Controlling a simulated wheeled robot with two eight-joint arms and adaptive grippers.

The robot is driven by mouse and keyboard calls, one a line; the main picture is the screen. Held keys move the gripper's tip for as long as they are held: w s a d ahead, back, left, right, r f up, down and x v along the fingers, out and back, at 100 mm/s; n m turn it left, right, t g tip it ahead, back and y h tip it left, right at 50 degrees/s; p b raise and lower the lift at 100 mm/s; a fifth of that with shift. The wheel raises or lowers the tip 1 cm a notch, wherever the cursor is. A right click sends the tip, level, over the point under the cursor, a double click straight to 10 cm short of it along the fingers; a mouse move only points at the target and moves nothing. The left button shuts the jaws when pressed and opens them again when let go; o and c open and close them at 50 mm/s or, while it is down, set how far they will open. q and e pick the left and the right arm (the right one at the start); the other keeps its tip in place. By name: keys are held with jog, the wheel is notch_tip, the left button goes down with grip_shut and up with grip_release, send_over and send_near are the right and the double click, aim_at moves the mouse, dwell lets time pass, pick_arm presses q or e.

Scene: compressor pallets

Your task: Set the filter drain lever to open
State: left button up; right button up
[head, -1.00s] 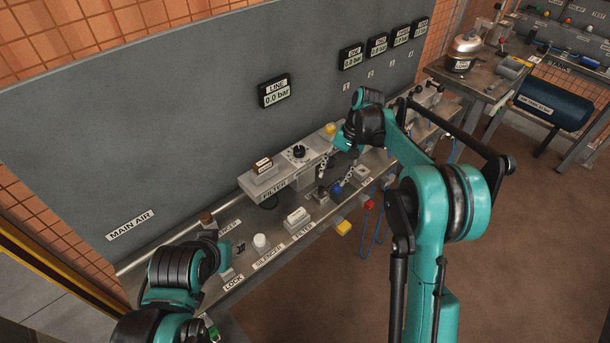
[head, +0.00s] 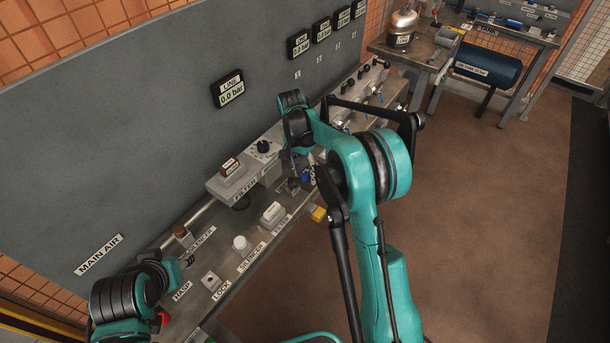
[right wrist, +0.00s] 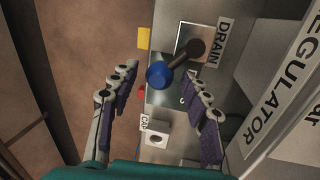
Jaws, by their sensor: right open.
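The drain lever (right wrist: 183,58), a dark rod with a blue ball knob, stands beside the DRAIN label in the right wrist view. Its knob points toward my right gripper (right wrist: 160,76). The gripper is open, with one finger on each side of the knob and a visible gap to both. In the head view, my right gripper (head: 296,168) is small, partly hidden by its own arm, and beside the filter unit (head: 258,168). A blue spot there (head: 307,175) seems to be the knob. My left arm is at lower left; its fingers are not clear.
A CAP-labelled block (right wrist: 157,134) and a yellow part (right wrist: 144,38) are near the lever. The regulator housing (right wrist: 285,90) borders my right finger. A white block (head: 271,213), a white silencer knob (head: 240,243) and the lock plate (head: 212,282) stand along the bench. The floor at right is clear.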

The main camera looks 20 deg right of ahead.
jog(key=shift+f, duration=0.1)
grip_shut()
jog(key=shift+w+n, duration=0.1)
jog(key=shift+n, duration=0.2)
jog(key=n, duration=0.1)
jog(key=w+n+p, duration=0.1)
jog(key=n, duration=0.1)
jog(key=shift+w+a+h, duration=0.2)
jog(key=shift+a+h, duration=0.05)
jog(key=shift+h, duration=0.05)
jog(key=shift+w+a+n+t+p, duration=0.2)
jog(key=shift+w+n+t+p, duration=0.1)
jog(key=shift+n, duration=0.65)
jog(key=shift+w+a+n+t+p, duration=0.2)
jog(key=shift+w+n, duration=0.1)
jog(key=shift+n, duration=0.65)
